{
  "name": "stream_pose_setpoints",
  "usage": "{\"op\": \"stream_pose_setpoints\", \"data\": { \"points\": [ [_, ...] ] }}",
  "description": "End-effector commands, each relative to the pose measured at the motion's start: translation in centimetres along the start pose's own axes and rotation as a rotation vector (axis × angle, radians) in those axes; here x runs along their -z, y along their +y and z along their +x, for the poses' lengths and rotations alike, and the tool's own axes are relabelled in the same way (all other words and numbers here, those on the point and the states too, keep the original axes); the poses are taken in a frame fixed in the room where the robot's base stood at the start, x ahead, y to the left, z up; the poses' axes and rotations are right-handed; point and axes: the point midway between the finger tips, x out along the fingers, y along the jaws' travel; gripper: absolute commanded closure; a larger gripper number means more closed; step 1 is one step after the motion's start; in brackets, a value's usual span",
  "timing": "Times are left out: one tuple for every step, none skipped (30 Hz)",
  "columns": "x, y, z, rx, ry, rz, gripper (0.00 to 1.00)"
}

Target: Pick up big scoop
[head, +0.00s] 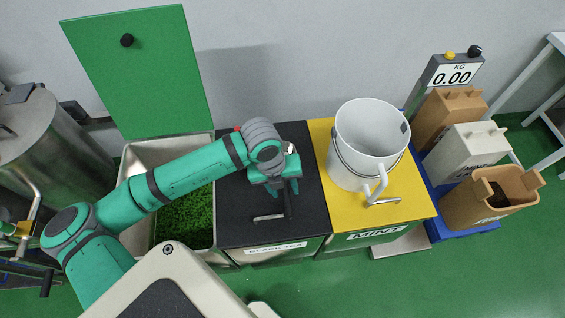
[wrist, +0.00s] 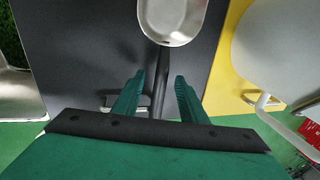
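The scoop has a pale metal bowl (wrist: 172,18) at the top of the wrist view, partly cut off by the frame edge. Its dark handle (wrist: 159,75) runs down between the fingers of my gripper (wrist: 159,78). The fingers are open, with a gap visible on each side of the handle. In the head view my gripper (head: 275,190) points down over the black lid (head: 240,205) of the black tea bin. My arm and gripper hide most of the scoop there. I cannot tell its size against another scoop.
A large white jug (head: 352,160) stands on the yellow mint lid (head: 415,200) to the right. An open bin with green leaves (head: 185,220) is to the left, its green lid (head: 140,80) raised. A scale (head: 450,75) and several bags stand at the far right.

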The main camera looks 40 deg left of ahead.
Motion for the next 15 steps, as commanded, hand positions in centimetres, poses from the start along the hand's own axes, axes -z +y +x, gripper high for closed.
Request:
{"op": "stream_pose_setpoints", "data": {
  "points": [
    [0.1, -0.1, 0.7, 0.001, 0.003, 0.000, 0.61],
    [0.0, -0.1, 1.1, 0.001, 0.001, 0.000, 0.61],
    [0.0, -0.1, 1.5, 0.001, 0.001, 0.000, 0.61],
    [0.0, -0.1, 1.7, 0.001, 0.001, 0.000, 0.61],
    [0.0, 0.0, 1.9, 0.001, 0.001, 0.000, 0.61],
    [0.0, 0.0, 2.1, 0.001, 0.001, 0.001, 0.61],
    [0.0, 0.0, 2.2, 0.000, 0.001, 0.001, 0.61],
    [0.0, 0.0, 2.3, 0.000, 0.000, 0.001, 0.61],
    [0.0, 0.0, 2.3, 0.000, 0.000, 0.001, 0.61],
    [0.0, 0.0, 2.3, 0.000, 0.000, 0.001, 0.61],
    [0.0, 0.0, 2.3, 0.000, 0.000, 0.001, 0.61],
    [0.0, 0.0, 2.3, 0.000, 0.000, 0.001, 0.61],
    [0.0, 0.0, 2.3, 0.000, 0.000, 0.001, 0.61],
    [0.0, 0.0, 2.3, 0.000, 0.000, 0.001, 0.64],
    [0.0, 0.0, 2.2, 0.000, 0.000, 0.001, 0.73]
  ]
}}
